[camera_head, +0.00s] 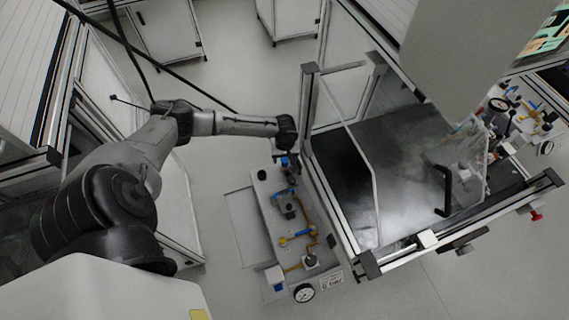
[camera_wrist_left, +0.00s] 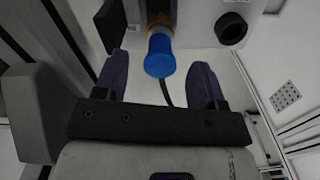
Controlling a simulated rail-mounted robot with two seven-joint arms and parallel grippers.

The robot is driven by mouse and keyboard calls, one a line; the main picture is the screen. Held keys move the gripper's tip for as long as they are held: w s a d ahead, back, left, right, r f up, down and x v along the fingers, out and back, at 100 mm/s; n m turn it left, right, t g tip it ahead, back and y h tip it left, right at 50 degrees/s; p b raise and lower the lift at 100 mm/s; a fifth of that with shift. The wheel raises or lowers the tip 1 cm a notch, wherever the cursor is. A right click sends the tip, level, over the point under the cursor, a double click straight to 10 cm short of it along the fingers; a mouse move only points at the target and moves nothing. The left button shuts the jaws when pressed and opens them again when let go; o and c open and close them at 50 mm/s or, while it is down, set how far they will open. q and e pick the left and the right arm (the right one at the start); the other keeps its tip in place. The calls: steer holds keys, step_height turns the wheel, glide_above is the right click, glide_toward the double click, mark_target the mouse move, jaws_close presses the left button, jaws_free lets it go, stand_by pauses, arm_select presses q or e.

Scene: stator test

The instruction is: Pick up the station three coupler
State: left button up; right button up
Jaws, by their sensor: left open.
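A blue cylindrical coupler (camera_wrist_left: 160,56) with a yellowish fitting behind it shows in the left wrist view, with a black cable hanging near it. No station number can be read on it. My left gripper (camera_wrist_left: 159,72) is open, with one dark finger on each side of the coupler, and there is a gap to both fingers. In the head view the left gripper (camera_head: 287,157) is at the far end of the grey cart (camera_head: 262,205), over a blue part (camera_head: 285,161), and partly hides it. My right gripper is not in view.
Other blue and yellow fittings (camera_head: 300,238) stand along the cart, and a black round part (camera_head: 262,174) is close to the gripper. A glass-walled test enclosure (camera_head: 310,120) stands just right of the cart. Floor is clear left of the cart.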

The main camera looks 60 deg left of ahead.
arm_select(q)
steer(key=shift+f, duration=1)
steer(key=shift+c, duration=0.2)
steer(key=c, duration=1)
